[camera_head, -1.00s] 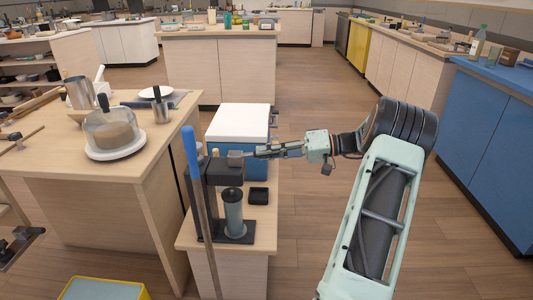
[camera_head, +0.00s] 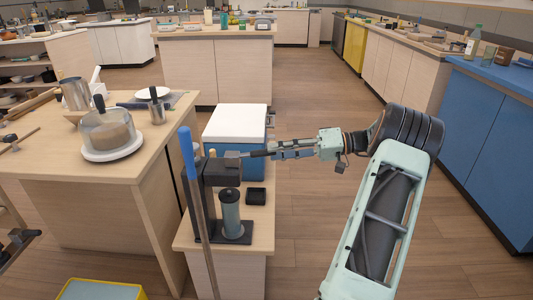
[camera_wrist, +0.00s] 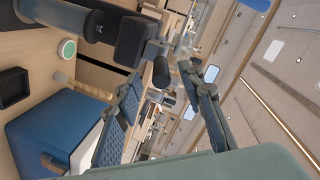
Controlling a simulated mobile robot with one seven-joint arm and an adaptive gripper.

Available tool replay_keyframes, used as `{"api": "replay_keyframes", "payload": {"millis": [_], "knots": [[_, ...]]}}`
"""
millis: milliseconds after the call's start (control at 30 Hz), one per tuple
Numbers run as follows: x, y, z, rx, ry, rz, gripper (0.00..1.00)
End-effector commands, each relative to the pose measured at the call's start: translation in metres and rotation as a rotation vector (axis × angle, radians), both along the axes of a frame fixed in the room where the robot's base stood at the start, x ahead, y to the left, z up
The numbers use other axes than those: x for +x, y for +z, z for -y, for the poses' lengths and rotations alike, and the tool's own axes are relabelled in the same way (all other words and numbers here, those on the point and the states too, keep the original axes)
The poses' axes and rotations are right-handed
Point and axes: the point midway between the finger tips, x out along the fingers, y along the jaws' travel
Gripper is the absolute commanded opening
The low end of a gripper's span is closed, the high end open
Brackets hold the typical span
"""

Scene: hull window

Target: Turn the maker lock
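In the wrist view a dark block with a round-ended stub (camera_wrist: 160,71) shows there. My gripper (camera_head: 273,153) is to the right of the maker's head, level with the bar. In the wrist view its two fingers (camera_wrist: 160,82) are spread, with the stub near their tips. I cannot tell whether they touch.
A blue box with a white lid (camera_head: 237,121) stands just behind my gripper. A small black tray (camera_head: 256,195) lies beside the cylinder. The wooden table (camera_head: 80,168) at the left holds a covered dish (camera_head: 112,133). The floor to the right is clear.

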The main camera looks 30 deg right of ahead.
Motion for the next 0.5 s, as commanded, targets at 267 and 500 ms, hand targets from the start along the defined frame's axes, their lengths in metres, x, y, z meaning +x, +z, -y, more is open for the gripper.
{"api": "replay_keyframes", "payload": {"millis": [267, 500], "knots": [[-0.033, 0.008, 0.046, 0.000, -0.002, 0.000, 0.36], [-0.044, 0.011, 0.060, 0.001, 0.000, 0.000, 0.36]]}}
